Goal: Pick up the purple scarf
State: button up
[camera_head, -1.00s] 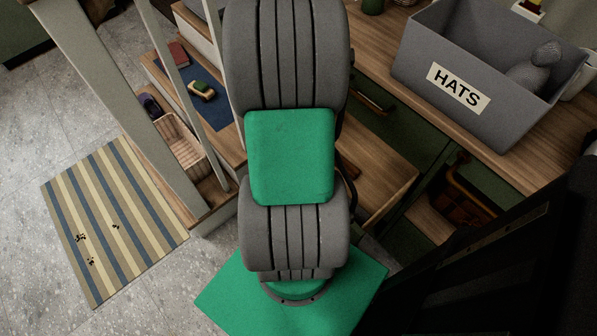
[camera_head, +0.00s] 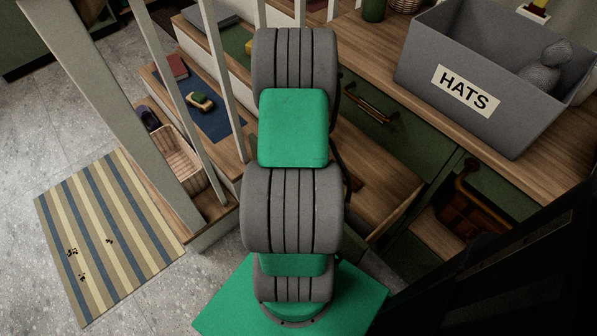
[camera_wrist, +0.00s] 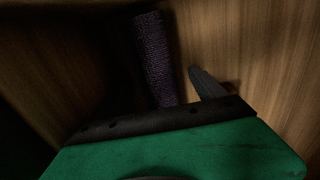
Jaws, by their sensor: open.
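The purple scarf (camera_wrist: 154,52) shows in the wrist view as a dark purple, knitted roll in deep shade, inside a wooden space. My gripper (camera_wrist: 168,76) is open, with one grey finger visible to the right of the scarf. The other finger is lost in the dark. The scarf's near end reaches the dark bar of my gripper in the picture; I cannot tell if they touch. In the head view my own arm hides the gripper, and I do not make out the scarf there.
A grey HATS bin (camera_head: 430,93) stands on the wooden bench top at right. An open wooden drawer (camera_head: 385,190) lies right of my arm. Stair steps with white balusters (camera_head: 215,70) are at left. A striped mat (camera_head: 110,235) lies on the floor.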

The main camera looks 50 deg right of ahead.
jog(key=shift+f, duration=0.15)
jog(key=c, duration=1.5)
